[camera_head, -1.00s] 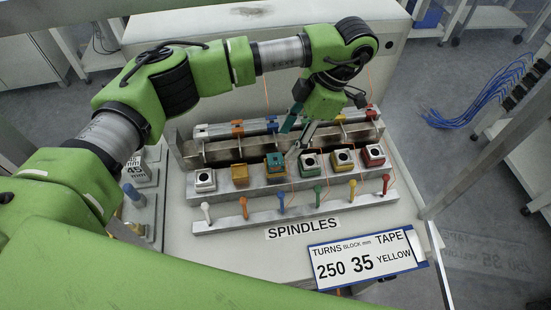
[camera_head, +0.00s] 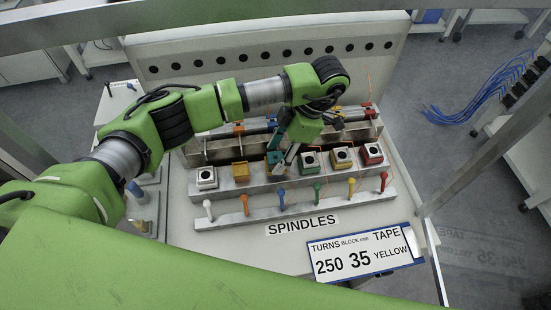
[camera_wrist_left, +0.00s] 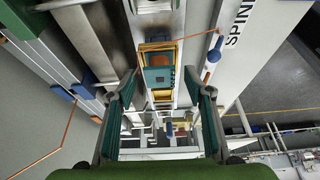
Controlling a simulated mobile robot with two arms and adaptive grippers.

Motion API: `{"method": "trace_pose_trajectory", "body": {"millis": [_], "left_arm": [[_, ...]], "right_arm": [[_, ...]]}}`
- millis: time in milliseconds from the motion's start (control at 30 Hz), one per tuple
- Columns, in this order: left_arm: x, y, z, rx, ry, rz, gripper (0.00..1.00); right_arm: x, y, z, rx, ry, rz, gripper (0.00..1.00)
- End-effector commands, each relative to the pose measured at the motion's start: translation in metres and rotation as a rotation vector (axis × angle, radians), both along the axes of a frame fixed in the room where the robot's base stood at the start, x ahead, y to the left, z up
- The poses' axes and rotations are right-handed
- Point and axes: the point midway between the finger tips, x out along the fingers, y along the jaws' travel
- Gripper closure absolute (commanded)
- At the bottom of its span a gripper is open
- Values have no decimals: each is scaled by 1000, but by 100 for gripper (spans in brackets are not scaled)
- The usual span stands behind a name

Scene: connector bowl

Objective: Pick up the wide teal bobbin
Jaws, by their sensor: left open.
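The wide teal bobbin (camera_head: 271,157) is in the row of coloured blocks on the metal fixture, third from the left. In the head view my left gripper (camera_head: 281,160) is over it and hides part of it. The fingers are open, one on each side, with nothing gripped. I cannot tell whether they touch it. My right gripper is not in view.
A white block (camera_head: 206,177) and an orange block (camera_head: 241,172) stand left of the bobbin. Green (camera_head: 311,160), yellow (camera_head: 342,157) and red (camera_head: 373,153) blocks stand right. Coloured pegs line the front rail (camera_head: 300,207). A sign (camera_head: 362,255) lies in front.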

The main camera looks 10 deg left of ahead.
Motion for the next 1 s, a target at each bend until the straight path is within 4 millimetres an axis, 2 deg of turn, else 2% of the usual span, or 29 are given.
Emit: {"method": "trace_pose_trajectory", "body": {"millis": [33,100,200,533,667,833,1000], "left_arm": [[0,0,0,0,0,0,53],[0,0,0,0,0,0,71],[0,0,0,0,0,0,93],[0,0,1,0,0,-1,93],[1,0,8,0,-2,-2,93],[2,0,32,0,-6,-2,93],[-20,-18,66,0,-10,-8,93]], "right_arm": [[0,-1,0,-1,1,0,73],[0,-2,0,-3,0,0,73],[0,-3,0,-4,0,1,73],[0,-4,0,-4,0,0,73],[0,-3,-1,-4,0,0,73],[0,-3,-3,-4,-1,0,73],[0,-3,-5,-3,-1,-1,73]]}}
